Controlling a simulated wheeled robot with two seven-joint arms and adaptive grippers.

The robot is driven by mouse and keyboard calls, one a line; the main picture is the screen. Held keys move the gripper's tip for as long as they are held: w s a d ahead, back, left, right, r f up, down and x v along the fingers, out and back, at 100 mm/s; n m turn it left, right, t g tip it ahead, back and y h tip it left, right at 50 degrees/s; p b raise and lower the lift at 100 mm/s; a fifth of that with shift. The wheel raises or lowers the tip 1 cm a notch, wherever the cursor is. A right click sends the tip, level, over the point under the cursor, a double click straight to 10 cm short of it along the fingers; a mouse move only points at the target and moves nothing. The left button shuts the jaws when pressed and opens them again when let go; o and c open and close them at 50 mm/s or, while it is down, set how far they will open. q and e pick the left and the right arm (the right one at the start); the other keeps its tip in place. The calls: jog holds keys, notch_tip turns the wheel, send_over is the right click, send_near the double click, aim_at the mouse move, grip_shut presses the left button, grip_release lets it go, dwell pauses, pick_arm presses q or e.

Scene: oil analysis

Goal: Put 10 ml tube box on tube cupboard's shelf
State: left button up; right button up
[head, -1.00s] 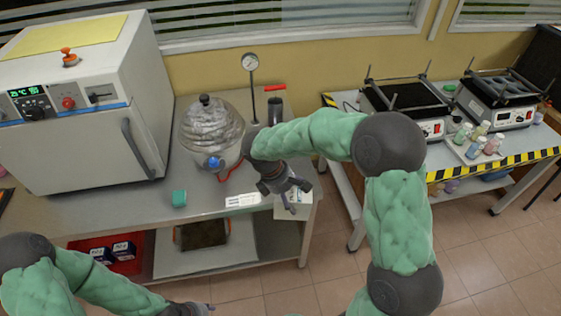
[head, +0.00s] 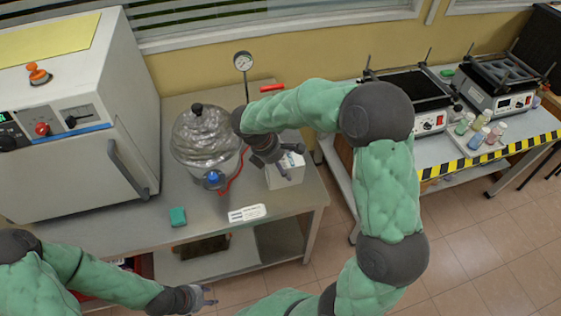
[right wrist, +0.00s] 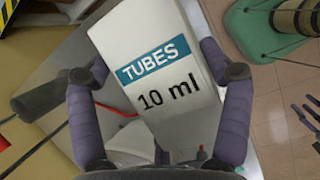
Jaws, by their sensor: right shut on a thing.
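The 10 ml tube box (head: 287,173) is white; its "TUBES 10 ml" label shows in the right wrist view (right wrist: 165,75). In the head view it appears over the right end of the grey table; whether it touches the top I cannot tell. My right gripper (head: 272,158) is shut on it, with a finger on either side in the right wrist view (right wrist: 160,115). My left gripper (head: 208,296) is empty in front of the table, its fingers apart. I cannot make out a tube cupboard in these views.
On the grey table (head: 205,225) stand a white oven (head: 80,150), a glass vessel (head: 205,135) with a gauge (head: 243,62), a teal block (head: 178,217) and a white label (head: 246,213). A striped-edge bench (head: 480,165) with devices stands right. Floor between them is clear.

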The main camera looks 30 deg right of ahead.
jog(key=w+d+f+b, duration=0.1)
jog(key=w+f, duration=0.2)
jog(key=f, duration=0.1)
jog(key=w+d+f+b, duration=0.1)
jog(key=w+d+f, duration=0.1)
jog(key=w+f, duration=0.1)
jog(key=w+d+f+b, duration=0.2)
jog(key=w+f, duration=0.1)
jog(key=f, duration=0.2)
jog(key=shift+w+d, duration=0.25)
jog(key=shift+w, duration=0.15)
jog(key=o, duration=1.3)
jog(key=shift+c, duration=0.2)
jog(key=shift+r, duration=0.1)
